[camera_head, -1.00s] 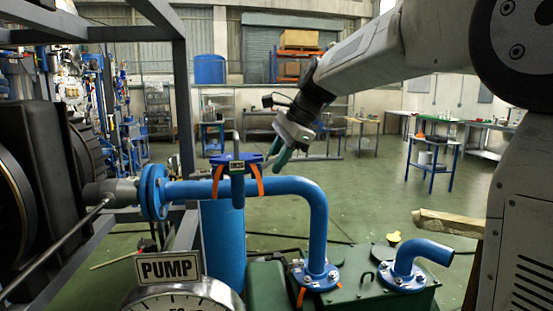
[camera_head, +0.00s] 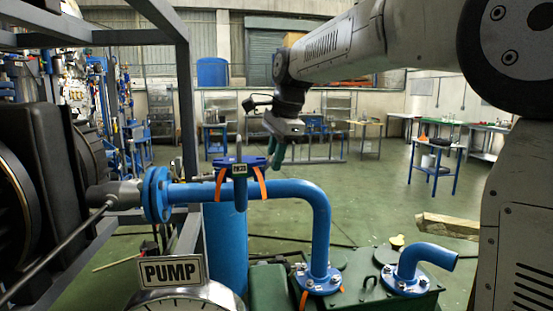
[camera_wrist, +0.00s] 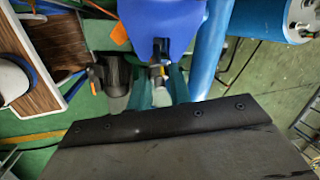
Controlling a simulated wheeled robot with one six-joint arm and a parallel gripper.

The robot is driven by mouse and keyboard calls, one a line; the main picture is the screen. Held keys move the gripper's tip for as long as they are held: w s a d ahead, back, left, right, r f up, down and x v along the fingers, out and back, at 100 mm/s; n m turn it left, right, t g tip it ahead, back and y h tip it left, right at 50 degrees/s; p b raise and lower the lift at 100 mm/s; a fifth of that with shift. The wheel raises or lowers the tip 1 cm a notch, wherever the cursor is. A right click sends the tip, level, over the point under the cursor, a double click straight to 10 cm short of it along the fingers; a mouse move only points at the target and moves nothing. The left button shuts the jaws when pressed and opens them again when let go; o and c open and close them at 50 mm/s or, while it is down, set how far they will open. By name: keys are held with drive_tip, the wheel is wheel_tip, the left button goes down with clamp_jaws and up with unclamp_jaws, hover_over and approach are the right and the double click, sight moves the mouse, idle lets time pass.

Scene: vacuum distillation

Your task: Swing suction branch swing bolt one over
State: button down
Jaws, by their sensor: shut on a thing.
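The suction branch is a blue pipe (camera_head: 290,189) with a small blue flanged cover (camera_head: 228,161) on top, near the middle of the head view. A grey upright rod (camera_head: 239,146) and orange strips (camera_head: 221,184) show at this cover. My gripper (camera_head: 276,152) is at the cover's right edge, pointing down. In the wrist view its teal fingers (camera_wrist: 161,88) are closed around a small metallic swing bolt (camera_wrist: 157,71) beside the blue flange (camera_wrist: 165,22). Most of the bolt is hidden between the fingers. Which numbered bolt it is cannot be read.
A PUMP sign (camera_head: 172,271) stands above a gauge at the lower front. A green tank (camera_head: 385,290) with a blue elbow (camera_head: 423,255) is at the lower right. A dark frame (camera_head: 186,100) stands at left. The floor behind is mostly open.

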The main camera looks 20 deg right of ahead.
drive_tip(key=c, duration=1.5)
unclamp_jaws()
drive_tip(key=shift+c, duration=0.2)
drive_tip(key=shift+r, duration=0.1)
drive_tip(key=v, duration=0.7)
drive_tip(key=shift+r, duration=0.3)
drive_tip(key=shift+s, duration=0.1)
